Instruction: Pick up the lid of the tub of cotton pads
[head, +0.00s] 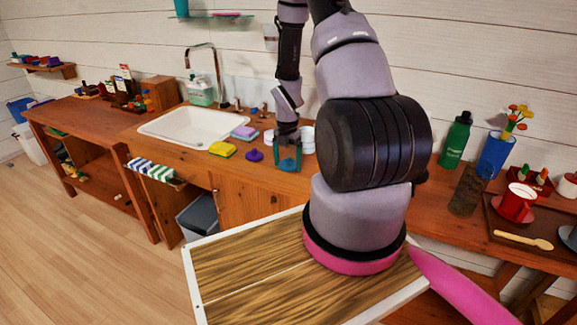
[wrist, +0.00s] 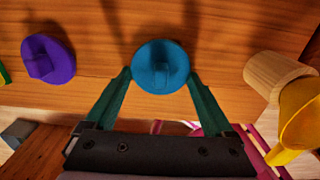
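A round blue lid with a raised grip bar on top (wrist: 160,66) is at the top centre of the wrist view. My gripper (wrist: 160,78) is open, with one green finger on either side of the lid's near half and its raised bar between them. In the head view my gripper (head: 288,160) is low over the wooden counter, and the blue lid is not clearly seen there. A similar purple lid (wrist: 48,58) lies to the left; it also shows in the head view (head: 254,155). I cannot tell whether a tub is under the blue lid.
The wooden counter (wrist: 100,30) has its front edge just below the lids. A pale wooden cylinder (wrist: 275,76) and a yellow object (wrist: 302,115) are at the right. A yellow sponge (head: 222,149) and white sink (head: 196,124) lie left of my gripper.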

